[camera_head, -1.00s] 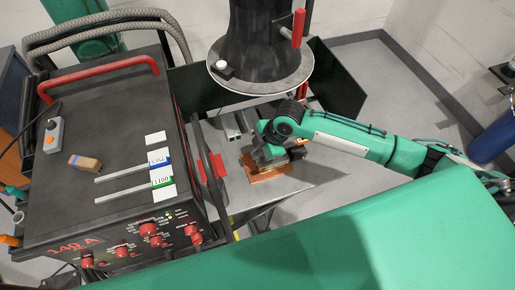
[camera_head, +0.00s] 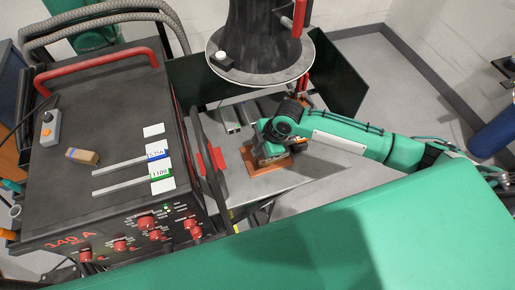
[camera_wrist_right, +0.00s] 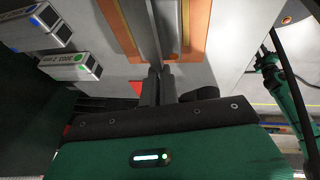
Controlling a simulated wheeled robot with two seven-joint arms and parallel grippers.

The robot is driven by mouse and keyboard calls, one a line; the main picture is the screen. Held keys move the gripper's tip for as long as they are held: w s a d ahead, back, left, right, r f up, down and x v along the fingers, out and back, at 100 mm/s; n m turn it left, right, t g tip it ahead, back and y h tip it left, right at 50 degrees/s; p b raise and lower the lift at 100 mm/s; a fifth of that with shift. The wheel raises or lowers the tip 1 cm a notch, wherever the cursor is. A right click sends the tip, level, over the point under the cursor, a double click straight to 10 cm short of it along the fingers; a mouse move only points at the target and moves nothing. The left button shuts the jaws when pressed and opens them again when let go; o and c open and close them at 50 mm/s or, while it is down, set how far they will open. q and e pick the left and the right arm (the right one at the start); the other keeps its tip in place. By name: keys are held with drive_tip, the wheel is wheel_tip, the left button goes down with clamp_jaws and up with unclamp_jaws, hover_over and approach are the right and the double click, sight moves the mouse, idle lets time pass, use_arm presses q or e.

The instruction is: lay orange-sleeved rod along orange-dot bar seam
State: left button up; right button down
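My right gripper (camera_head: 264,150) is low over an orange plate (camera_head: 280,165) on the grey jig table. In the right wrist view its dark fingers (camera_wrist_right: 158,82) are close together at the near end of a long grey bar (camera_wrist_right: 147,25), which runs between orange strips (camera_wrist_right: 121,30). I cannot tell whether a thin rod is between the fingers. Left in the wrist view are a bar with a green dot (camera_wrist_right: 72,66) and one with a blue dot (camera_wrist_right: 42,24). My left gripper is not in view.
A black welding machine (camera_head: 75,190) stands left. On its top lie two grey strips beside blue- and green-marked cards (camera_head: 159,168), a white card (camera_head: 153,130) and a small brown block (camera_head: 82,156). A dark column (camera_head: 260,45) stands behind the jig table (camera_head: 235,190).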

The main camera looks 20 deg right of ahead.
drive_tip(key=shift+f, duration=0.15)
idle(0.5)
drive_tip(key=c, duration=1.6)
unclamp_jaws()
drive_tip(key=shift+s, duration=0.1)
drive_tip(key=shift+f, duration=0.1)
drive_tip(key=b+v, duration=0.3)
drive_tip(key=v, duration=1.1)
